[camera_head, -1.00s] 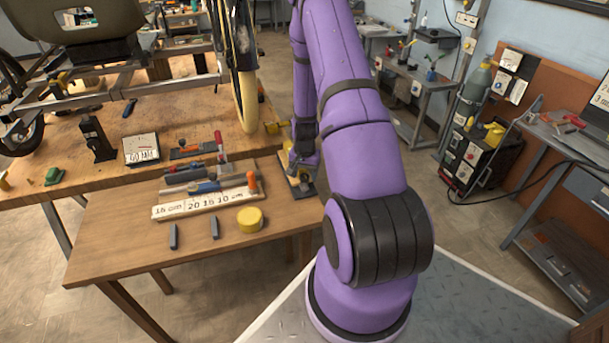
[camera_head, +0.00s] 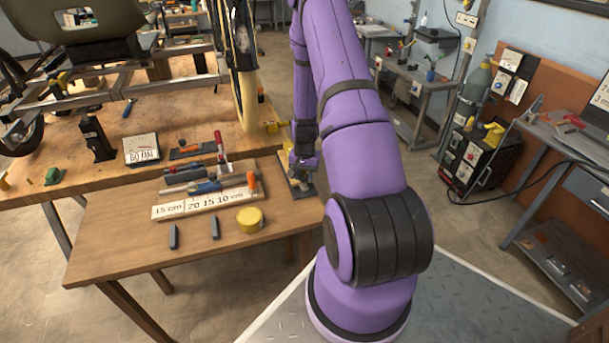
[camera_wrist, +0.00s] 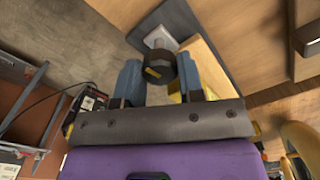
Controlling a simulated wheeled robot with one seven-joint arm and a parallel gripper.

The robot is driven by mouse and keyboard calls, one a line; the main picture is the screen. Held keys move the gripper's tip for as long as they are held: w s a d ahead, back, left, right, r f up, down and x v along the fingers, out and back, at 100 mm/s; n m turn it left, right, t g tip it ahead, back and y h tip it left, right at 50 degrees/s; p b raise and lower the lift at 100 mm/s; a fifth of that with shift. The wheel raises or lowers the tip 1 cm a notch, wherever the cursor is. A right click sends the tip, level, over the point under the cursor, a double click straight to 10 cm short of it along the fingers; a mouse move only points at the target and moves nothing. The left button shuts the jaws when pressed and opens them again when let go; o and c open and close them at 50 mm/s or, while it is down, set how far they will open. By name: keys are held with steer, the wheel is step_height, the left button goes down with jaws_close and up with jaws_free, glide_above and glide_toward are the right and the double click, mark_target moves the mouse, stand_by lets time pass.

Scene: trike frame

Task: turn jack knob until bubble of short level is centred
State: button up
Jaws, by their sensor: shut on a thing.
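The jack knob (camera_wrist: 160,70) is dark and round with a yellow mark, and shows in the wrist view. My gripper (camera_wrist: 158,63) is shut on it, one blue-grey finger on each side. In the head view my gripper (camera_head: 302,166) points down at a dark base plate (camera_head: 297,192) at the table's right end. The knob is too small and covered to make out there. A pale yellow block (camera_wrist: 206,66) lies beside the right finger in the wrist view. I cannot tell which piece is the short level, and no bubble is visible.
A yellow round tin (camera_head: 250,219), a pale board marked in centimetres (camera_head: 205,204) and several tools lie left of my gripper on the lower wooden table (camera_head: 130,255). The trike frame (camera_head: 130,92) stands on the bench behind.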

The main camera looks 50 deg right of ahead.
mark_target(304, 175)
steer(key=n, duration=1.1)
steer(key=shift+n, duration=1.9)
steer(key=o, duration=0.9)
step_height(304, 175, up, 11)
steer(key=shift+f, duration=0.1)
